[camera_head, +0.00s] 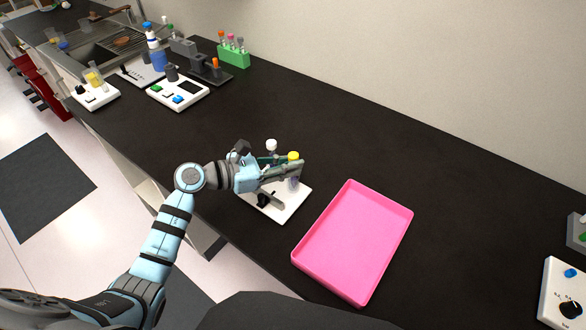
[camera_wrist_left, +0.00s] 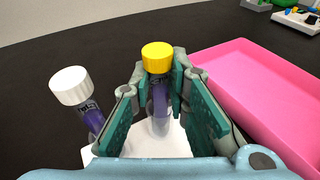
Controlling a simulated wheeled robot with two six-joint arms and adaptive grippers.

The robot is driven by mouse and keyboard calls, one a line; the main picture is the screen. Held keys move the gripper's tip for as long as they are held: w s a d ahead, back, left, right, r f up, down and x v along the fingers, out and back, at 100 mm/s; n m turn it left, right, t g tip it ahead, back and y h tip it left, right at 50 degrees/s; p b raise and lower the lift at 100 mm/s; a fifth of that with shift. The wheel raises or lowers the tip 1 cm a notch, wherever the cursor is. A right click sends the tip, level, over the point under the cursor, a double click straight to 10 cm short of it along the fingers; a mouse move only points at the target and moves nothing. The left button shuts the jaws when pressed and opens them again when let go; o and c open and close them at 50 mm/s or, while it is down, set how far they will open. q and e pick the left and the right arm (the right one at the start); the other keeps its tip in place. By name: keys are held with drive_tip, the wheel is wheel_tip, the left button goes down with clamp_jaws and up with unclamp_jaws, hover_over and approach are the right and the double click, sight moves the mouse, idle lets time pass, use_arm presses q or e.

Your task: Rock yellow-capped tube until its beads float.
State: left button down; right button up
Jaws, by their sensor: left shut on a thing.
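The yellow-capped tube (camera_head: 293,158) stands about upright between the fingers of my left gripper (camera_head: 291,170), which is shut on it. In the left wrist view the yellow-capped tube (camera_wrist_left: 157,58) shows purple below its cap, between the teal finger pads of the left gripper (camera_wrist_left: 165,95). The beads cannot be made out. A white-capped tube (camera_wrist_left: 72,90) with purple on it leans to the left beside the gripper; its cap also shows in the head view (camera_head: 271,145). A white base with a dark knob (camera_head: 291,208) lies under the gripper. My right gripper is not in view.
A pink tray (camera_head: 350,190) lies to the right of the gripper. White devices (camera_head: 178,92), a green rack of tubes (camera_head: 234,57) and a sink (camera_head: 115,42) are at the back left. A white device with a dial (camera_head: 558,290) is at the far right. The counter behind the tray is clear.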

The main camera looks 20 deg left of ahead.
use_arm(q)
wheel_tip(320, 180, up, 7)
drive_tip(key=p, duration=0.5)
drive_tip(key=shift+f, duration=0.15)
wheel_tip(320, 180, up, 15)
drive_tip(key=p, duration=0.3)
drive_tip(key=shift+f, duration=0.1)
